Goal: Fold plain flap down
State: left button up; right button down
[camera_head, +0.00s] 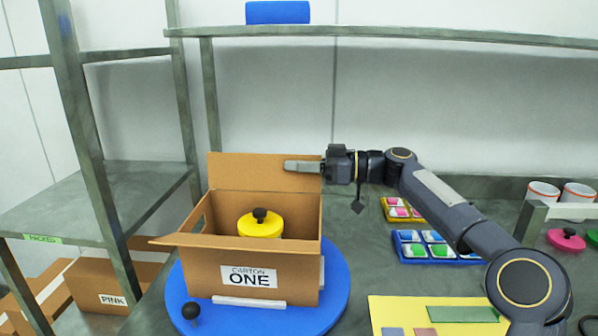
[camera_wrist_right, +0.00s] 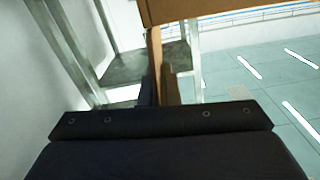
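The open cardboard carton (camera_head: 300,268), labelled CARTON ONE, stands on a round blue turntable (camera_head: 335,300). A plain flap (camera_head: 240,172) stands upright along its back edge. Another flap (camera_head: 178,240) sticks outward at the front left. A yellow lidded drum (camera_head: 262,228) with a black knob sits inside. My right gripper (camera_head: 290,166) points left at the upper right part of the back flap, overlapping it in the head view; I cannot tell whether it touches. Its finger gap is not clear. Brown cardboard (camera_wrist_right: 225,10) shows in the right wrist view. My left gripper is out of view.
A black ball knob (camera_head: 191,311) stands at the turntable's front left. A blue tray (camera_head: 435,248) and a yellow mat (camera_head: 400,312) lie to the right. Shelf posts (camera_head: 85,130) rise at the left, and an upper shelf (camera_head: 400,36) crosses above.

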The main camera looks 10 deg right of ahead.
jog(key=c, duration=2.1)
grip_release()
jog(key=o, duration=0.5)
jog(key=shift+c, duration=0.2)
jog(key=s+d, duration=0.1)
jog(key=d, duration=0.6)
jog(key=shift+s+d, duration=0.3)
jog(key=shift+c, duration=0.4)
